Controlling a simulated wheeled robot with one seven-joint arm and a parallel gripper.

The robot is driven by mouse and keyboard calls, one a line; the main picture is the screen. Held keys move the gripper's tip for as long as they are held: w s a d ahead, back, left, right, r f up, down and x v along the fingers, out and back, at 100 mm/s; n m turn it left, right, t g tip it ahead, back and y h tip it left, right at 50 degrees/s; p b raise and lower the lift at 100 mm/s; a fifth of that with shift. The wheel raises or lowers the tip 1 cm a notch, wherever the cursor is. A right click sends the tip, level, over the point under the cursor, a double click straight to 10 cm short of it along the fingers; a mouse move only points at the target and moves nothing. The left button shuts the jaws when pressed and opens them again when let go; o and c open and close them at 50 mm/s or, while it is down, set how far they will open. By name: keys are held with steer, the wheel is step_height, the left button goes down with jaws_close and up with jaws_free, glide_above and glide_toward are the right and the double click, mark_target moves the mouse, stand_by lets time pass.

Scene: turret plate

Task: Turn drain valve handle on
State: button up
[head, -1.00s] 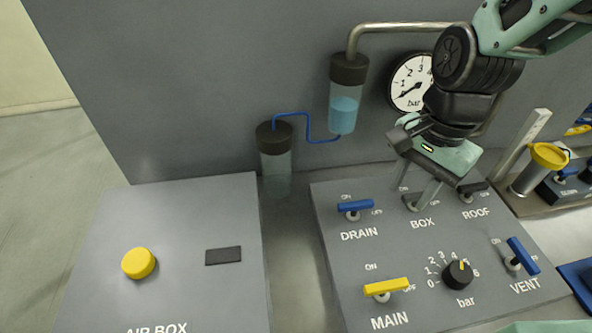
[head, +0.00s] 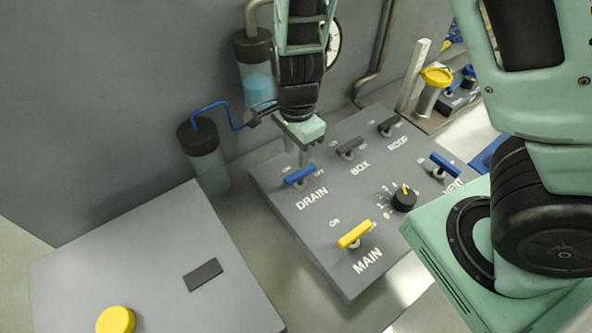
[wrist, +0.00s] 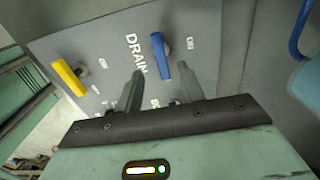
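The blue drain valve handle (head: 300,175) sits on the sloped grey panel above the DRAIN label, its bar running across toward the OFF mark. My gripper (head: 298,153) hangs just behind and above it in the head view. In the wrist view my gripper's two fingers (wrist: 160,90) are apart, with nothing between their tips. The drain handle (wrist: 162,55) shows ahead of the gap between them, and I see no clear contact. The ON mark is visible beside the handle in the wrist view; the OFF mark is hard to read there.
The yellow MAIN handle (head: 355,234) is in front of the drain handle. The dark BOX handle (head: 350,148) and ROOF handle (head: 388,126) are to its right. A black pressure knob (head: 404,200) and blue VENT handle (head: 445,165) are further right. A capped clear bottle (head: 207,160) stands left.

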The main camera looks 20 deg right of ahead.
mark_target(297, 174)
step_height(297, 174, down, 7)
steer(key=shift+b, duration=0.3)
jaws_close()
